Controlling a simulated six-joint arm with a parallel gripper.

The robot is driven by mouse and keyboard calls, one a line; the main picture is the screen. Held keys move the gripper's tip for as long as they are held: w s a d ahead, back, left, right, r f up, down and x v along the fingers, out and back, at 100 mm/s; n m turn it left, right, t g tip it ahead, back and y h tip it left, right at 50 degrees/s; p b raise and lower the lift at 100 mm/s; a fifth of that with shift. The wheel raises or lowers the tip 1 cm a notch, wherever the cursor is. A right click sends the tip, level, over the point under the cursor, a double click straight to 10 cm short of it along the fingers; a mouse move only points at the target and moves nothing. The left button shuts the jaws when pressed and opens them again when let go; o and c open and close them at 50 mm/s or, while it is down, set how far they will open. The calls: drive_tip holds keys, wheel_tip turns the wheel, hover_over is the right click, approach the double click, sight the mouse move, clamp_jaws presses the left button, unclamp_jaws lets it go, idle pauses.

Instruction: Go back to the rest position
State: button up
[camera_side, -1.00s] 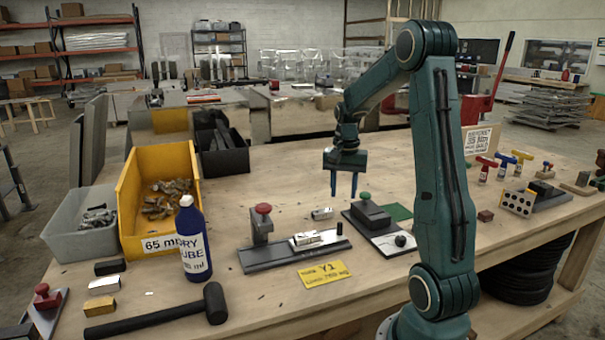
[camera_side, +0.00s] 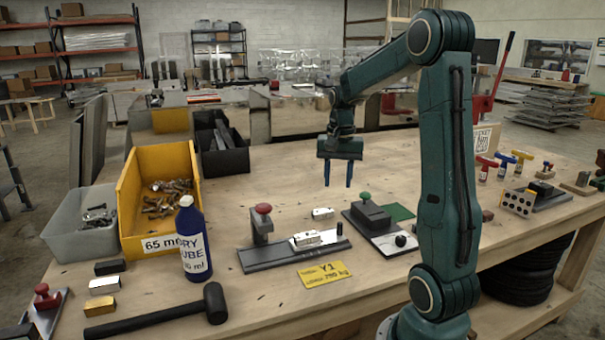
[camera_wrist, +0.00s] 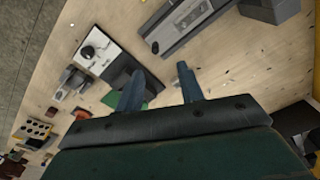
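My gripper (camera_side: 338,174) is in the air above the middle of the wooden table (camera_side: 275,185). Its two blue fingers point down and stand apart, with nothing between them.
Below my gripper are a grey fixture (camera_side: 295,252) with a red knob, a loose metal part (camera_side: 323,213) and a dark block fixture (camera_side: 372,215) with a green knob. The table's back middle is clear.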

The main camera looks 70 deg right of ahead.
drive_tip(key=w+a+r+n+t, duration=0.1)
drive_tip(key=a+r+n, duration=0.3)
drive_tip(key=a, duration=0.5)
drive_tip(key=s+a+n+t, duration=0.1)
drive_tip(key=s+a+n, duration=0.2)
drive_tip(key=a, duration=0.3)
drive_tip(key=s+a+r+n+t, duration=0.1)
drive_tip(key=s+a+n+t, duration=0.1)
drive_tip(key=a, duration=0.5)
drive_tip(key=s+a+n+t, duration=0.1)
drive_tip(key=s+a+n, duration=0.3)
drive_tip(key=a+n, duration=0.1)
drive_tip(key=shift+s+a+r+n, duration=0.2)
drive_tip(key=shift+s+a+n, duration=0.1)
drive_tip(key=shift+a, duration=0.35)
